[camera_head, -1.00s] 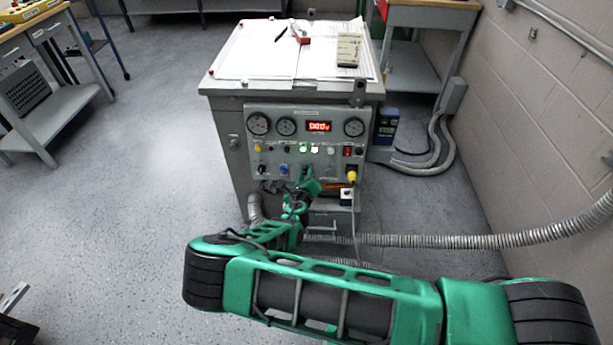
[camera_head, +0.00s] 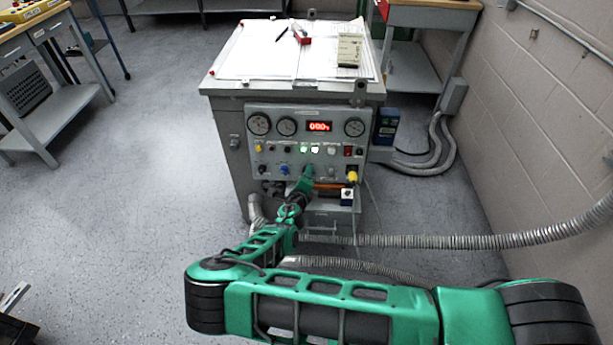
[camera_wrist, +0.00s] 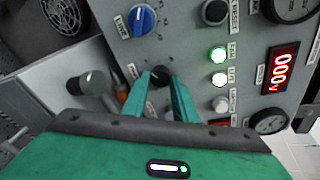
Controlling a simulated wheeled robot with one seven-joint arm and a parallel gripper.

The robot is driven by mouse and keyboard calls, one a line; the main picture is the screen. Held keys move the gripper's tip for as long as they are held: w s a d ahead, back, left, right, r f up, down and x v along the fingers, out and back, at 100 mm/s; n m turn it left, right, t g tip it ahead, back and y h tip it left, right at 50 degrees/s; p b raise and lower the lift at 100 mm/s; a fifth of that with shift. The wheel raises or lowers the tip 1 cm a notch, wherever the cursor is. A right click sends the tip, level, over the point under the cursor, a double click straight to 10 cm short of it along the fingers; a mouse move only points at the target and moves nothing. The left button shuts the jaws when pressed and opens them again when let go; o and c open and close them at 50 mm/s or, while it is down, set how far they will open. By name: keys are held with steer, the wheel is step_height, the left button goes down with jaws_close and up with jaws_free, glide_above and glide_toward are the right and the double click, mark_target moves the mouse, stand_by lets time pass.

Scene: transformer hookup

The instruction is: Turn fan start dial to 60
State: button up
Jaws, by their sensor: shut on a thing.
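The grey control panel (camera_head: 270,153) is on the front of the transformer cabinet. In the wrist view, my gripper (camera_wrist: 161,76) has its two green fingers on either side of a small black dial (camera_wrist: 159,72) and is shut on it. The dial's pointer and scale are mostly hidden by the fingers, so I cannot read its setting. In the head view, my gripper (camera_head: 308,171) is at the panel's lower row, just right of a blue dial (camera_head: 284,170), and covers the black dial. The blue dial (camera_wrist: 142,19) is also beside my fingers in the wrist view.
A lit red display (camera_head: 319,126), gauges (camera_head: 259,124) and a green lamp (camera_head: 303,149) are above the dial row. A yellow plug (camera_head: 352,175) is at the right. Papers (camera_head: 255,50) lie on the cabinet top. A grey hose (camera_head: 450,241) runs low across the right.

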steer(key=shift+s+a+f, duration=0.2)
steer(key=shift+f, duration=0.15)
steer(key=o, duration=0.9)
steer(key=shift+c, duration=0.2)
steer(key=shift+o, duration=0.9)
steer(key=shift+w+d+r, duration=0.1)
steer(key=shift+r, duration=0.05)
steer(key=v, duration=1)
steer(key=shift+s, duration=0.35)
steer(key=shift+r, duration=0.1)
